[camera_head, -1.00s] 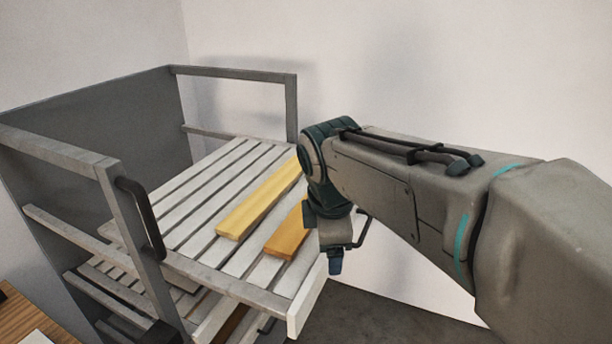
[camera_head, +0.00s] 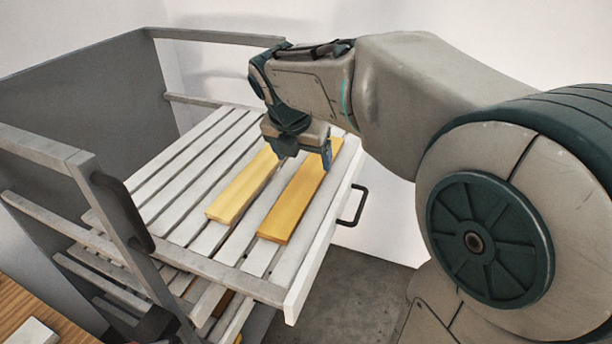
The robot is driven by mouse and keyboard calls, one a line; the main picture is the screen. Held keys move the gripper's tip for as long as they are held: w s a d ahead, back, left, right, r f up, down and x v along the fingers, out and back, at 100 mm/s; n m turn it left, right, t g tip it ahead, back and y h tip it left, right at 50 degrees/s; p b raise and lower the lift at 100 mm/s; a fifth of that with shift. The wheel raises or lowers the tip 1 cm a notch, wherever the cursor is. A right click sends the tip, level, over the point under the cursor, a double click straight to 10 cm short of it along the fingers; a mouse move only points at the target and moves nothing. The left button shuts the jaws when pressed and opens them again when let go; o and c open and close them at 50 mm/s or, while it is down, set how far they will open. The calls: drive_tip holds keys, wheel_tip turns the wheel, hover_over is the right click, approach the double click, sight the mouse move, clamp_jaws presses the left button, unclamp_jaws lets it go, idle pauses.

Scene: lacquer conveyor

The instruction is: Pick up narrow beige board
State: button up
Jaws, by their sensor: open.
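Two narrow boards lie side by side on the slatted pull-out shelf (camera_head: 180,205). The left board (camera_head: 238,193) is pale yellow-beige, and the right board (camera_head: 290,208) is slightly more orange. I cannot tell for sure which is the task's beige board. My gripper (camera_head: 305,161) points down over the far part of the boards, open and empty. One finger shows near the far end of the left board, the other over the right board. The far end of the left board is hidden behind the gripper. I cannot tell the exact height of the fingertips above the boards.
The grey rack has a side post with a black handle (camera_head: 122,212) and a back rail (camera_head: 215,36). A black handle (camera_head: 352,205) sits on the shelf's right edge. Lower slatted shelves are below. A wooden surface (camera_head: 35,310) is at bottom left.

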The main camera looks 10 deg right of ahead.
sight(308, 177)
drive_tip(key=shift+p+x, duration=0.4)
drive_tip(key=shift+x, duration=3.15)
drive_tip(key=shift+w+a, duration=0.1)
drive_tip(key=c, duration=1.2)
